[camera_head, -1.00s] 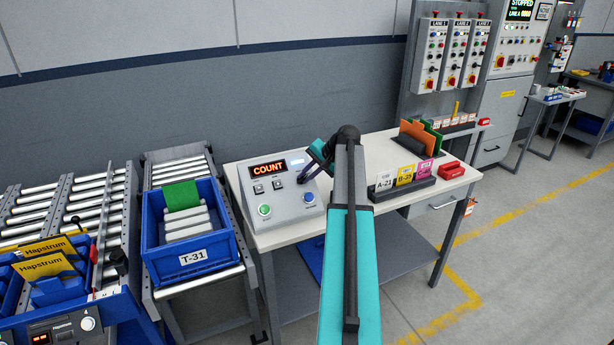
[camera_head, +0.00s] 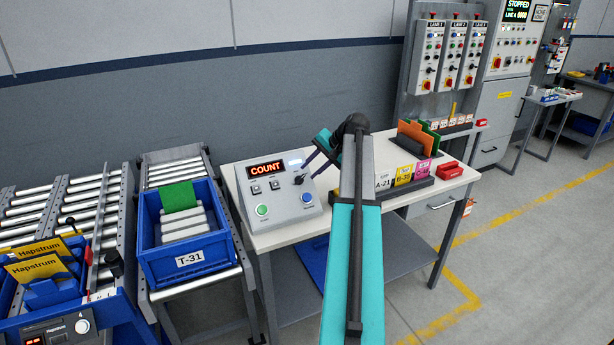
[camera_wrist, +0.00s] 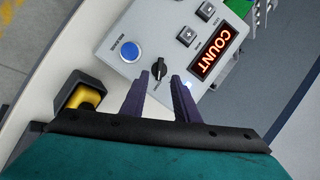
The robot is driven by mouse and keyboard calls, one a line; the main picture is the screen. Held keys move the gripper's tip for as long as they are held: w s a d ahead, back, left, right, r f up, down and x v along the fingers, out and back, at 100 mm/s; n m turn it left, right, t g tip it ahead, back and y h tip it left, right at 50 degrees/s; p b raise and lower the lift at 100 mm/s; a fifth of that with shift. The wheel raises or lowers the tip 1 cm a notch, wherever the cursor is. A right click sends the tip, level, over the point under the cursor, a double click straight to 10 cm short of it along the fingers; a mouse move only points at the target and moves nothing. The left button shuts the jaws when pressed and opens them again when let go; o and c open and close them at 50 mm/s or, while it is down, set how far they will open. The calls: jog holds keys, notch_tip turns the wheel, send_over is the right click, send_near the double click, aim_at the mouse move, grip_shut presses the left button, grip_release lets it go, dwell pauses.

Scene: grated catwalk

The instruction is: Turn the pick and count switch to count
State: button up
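The grey control box (camera_head: 280,197) stands on the left end of the white bench. Its display (camera_head: 265,169) reads COUNT in orange and shows the same word in the wrist view (camera_wrist: 212,52). The black rotary switch (camera_head: 299,180) is at the box's upper right; in the wrist view the knob (camera_wrist: 159,68) lies just beyond my fingertips. My gripper (camera_head: 311,172) is open, its two dark fingers apart and empty, raised to the right of the switch. The wrist view also shows the gripper (camera_wrist: 160,78) with a gap between the fingers. I see no contact with the knob.
The box also has a green button (camera_head: 262,210), a blue button (camera_head: 307,197) and small grey keys. A blue bin (camera_head: 188,272) marked T-31 stands on rollers to the left. A card holder (camera_head: 405,189) and a red block (camera_head: 449,170) lie right of my arm.

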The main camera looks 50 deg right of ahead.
jog(key=a+b+v, duration=0.1)
jog(key=v, duration=0.7)
jog(key=shift+s+d+b, duration=0.2)
jog(key=shift+d+b, duration=0.1)
jog(key=shift+d, duration=0.1)
jog(key=shift+r, duration=0.15)
jog(key=shift+s, duration=0.1)
